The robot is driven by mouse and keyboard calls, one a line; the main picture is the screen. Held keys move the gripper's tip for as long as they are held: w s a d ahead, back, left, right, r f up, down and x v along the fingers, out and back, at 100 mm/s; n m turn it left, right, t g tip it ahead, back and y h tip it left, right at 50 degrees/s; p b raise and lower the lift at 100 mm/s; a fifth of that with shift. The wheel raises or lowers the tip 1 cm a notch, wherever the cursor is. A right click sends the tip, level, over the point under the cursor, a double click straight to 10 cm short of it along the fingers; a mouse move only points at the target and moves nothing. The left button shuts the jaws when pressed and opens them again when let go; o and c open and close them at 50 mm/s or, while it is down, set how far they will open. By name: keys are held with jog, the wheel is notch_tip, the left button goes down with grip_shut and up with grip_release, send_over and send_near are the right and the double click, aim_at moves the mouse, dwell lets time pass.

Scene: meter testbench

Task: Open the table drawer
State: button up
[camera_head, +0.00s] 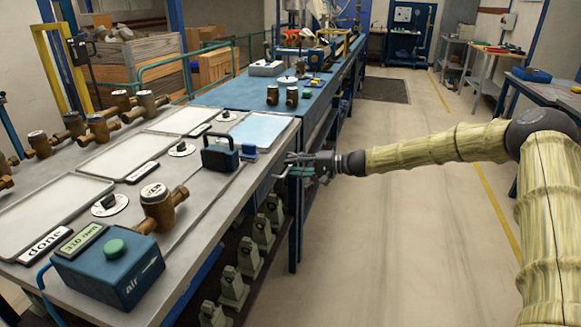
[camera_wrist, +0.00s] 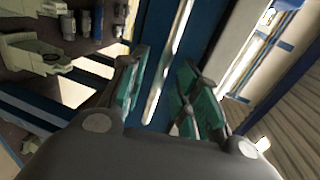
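The table (camera_head: 203,212) stands on the left in the head view, with its long edge facing the aisle. I cannot clearly make out a drawer front or handle; the spot by my gripper is small and partly covered. My gripper (camera_head: 298,166) is at the table's right edge, near its far corner, at about tabletop height. In the wrist view my gripper (camera_wrist: 160,92) has its green-padded fingers spread apart. Blue beams show beyond the gap, and I see nothing held. I cannot tell whether the fingers touch the table.
A blue air box (camera_head: 108,268), brass meters (camera_head: 160,205) and a dark-handled case (camera_head: 220,153) stand on the table. Grey-green stands (camera_head: 248,256) line a shelf below. A blue bench (camera_head: 235,92) continues behind. The floor (camera_head: 400,255) right of the table is clear.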

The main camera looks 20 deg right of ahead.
jog(key=shift+x, duration=0.9)
grip_shut()
jog(key=shift+s+d, duration=0.1)
jog(key=shift+d, duration=0.05)
